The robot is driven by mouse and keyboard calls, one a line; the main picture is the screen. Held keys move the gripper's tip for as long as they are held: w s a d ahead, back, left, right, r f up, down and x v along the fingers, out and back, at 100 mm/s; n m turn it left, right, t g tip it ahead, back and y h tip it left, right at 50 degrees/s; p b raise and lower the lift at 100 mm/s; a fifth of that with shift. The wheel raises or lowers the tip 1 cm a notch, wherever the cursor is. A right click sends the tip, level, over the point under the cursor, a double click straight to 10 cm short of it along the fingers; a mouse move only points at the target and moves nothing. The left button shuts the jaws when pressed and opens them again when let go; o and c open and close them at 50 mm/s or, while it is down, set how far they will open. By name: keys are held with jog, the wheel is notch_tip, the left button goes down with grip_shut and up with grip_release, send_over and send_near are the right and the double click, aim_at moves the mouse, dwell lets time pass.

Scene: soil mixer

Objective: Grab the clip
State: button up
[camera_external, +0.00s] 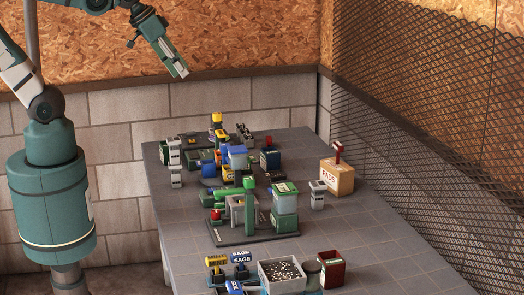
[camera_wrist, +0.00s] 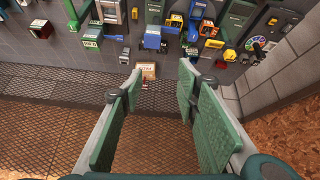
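A small red upright piece (camera_external: 338,151), which may be the clip, stands on top of a tan cardboard box (camera_external: 337,177) at the table's right edge. The box also shows small in the wrist view (camera_wrist: 147,69), beyond the fingertips; the red piece is too small there to make out well. I cannot make out any other thing that is surely a clip. My gripper (camera_external: 180,72) is high above and behind the table's far left end, well away from the box. In the wrist view my gripper (camera_wrist: 159,78) has its green-padded fingers wide apart with nothing between them.
The grey table (camera_external: 390,265) holds a green machine (camera_external: 249,210) on a dark base, a tray of dark-specked granules (camera_external: 283,271), a dark red bin (camera_external: 331,268) and a crowded cluster of small items at the far end. A mesh fence (camera_external: 430,130) runs along the right side.

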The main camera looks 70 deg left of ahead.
jog(key=w+a+r+n, duration=0.15)
jog(key=w+a, duration=0.25)
jog(key=w, duration=0.4)
jog(key=n+g+b, duration=0.5)
jog(key=n+g, duration=0.1)
jog(key=n, duration=0.6)
send_over(270, 139)
jog(key=d, duration=0.1)
notch_tip(270, 139, down, 37)
jog(key=shift+s+f, duration=0.15)
jog(key=shift+f, duration=0.05)
jog(key=shift+a+f, duration=0.3)
jog(key=shift+f, duration=0.25)
jog(key=shift+f, duration=1.3)
